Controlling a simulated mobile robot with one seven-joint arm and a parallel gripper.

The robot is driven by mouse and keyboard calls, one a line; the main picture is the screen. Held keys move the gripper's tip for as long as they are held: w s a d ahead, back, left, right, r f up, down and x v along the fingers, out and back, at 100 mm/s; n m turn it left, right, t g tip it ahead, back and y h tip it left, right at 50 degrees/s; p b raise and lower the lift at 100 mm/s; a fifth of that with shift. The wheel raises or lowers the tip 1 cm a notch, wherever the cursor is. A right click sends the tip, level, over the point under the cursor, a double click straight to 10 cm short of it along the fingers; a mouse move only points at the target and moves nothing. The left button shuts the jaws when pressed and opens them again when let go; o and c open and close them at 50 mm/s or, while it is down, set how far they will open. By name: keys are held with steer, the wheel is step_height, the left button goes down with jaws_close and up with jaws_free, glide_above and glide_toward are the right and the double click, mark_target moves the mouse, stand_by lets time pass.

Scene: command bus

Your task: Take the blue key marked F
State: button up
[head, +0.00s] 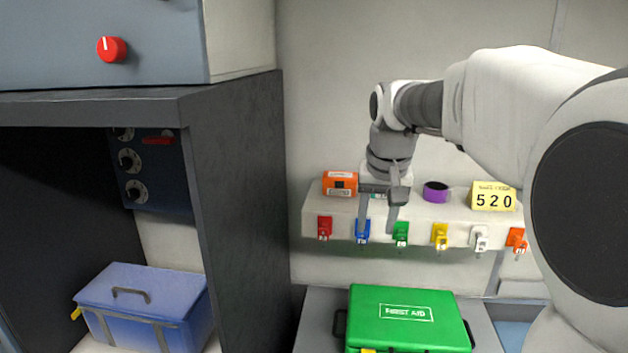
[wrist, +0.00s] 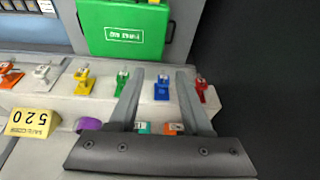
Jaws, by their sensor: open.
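The blue key (head: 362,231) hangs in the row on the front of a white ledge, between a red key (head: 325,228) and a green key (head: 401,233). Its marking is too small to read. My gripper (head: 377,229) is open and empty in front of the ledge, its fingers pointing down near the blue and green keys. In the wrist view the blue key (wrist: 161,88) shows between the two fingertips of my gripper (wrist: 172,75). The red key (wrist: 201,88) lies just outside one finger and the green key (wrist: 122,82) just outside the other.
Yellow (head: 440,236), white (head: 480,238) and orange (head: 517,240) keys hang to the right. On the ledge are an orange box (head: 340,184), a purple roll (head: 436,191) and a yellow 520 block (head: 493,196). A green first aid case (head: 408,325) stands below. A dark cabinet wall (head: 235,200) is at left.

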steer(key=p, duration=0.2)
glide_toward(362, 242)
steer(key=shift+g, duration=0.3)
steer(key=shift+w+b+x, duration=0.25)
steer(key=shift+b+x, duration=1)
steer(key=shift+x, duration=0.6)
steer(key=shift+w+b+x, duration=0.2)
steer(key=shift+b+x, duration=1.05)
steer(key=shift+x, duration=0.6)
steer(key=shift+r, duration=0.1)
jaws_close()
steer(key=shift+r, duration=0.25)
steer(key=shift+s, duration=0.15)
steer(key=shift+s+a+b, duration=0.15)
steer(key=shift+s+b, duration=0.1)
steer(key=shift+s, duration=0.3)
steer(key=shift+s+a+b, duration=0.15)
steer(key=shift+s+b, duration=0.1)
steer(key=shift+s, duration=0.3)
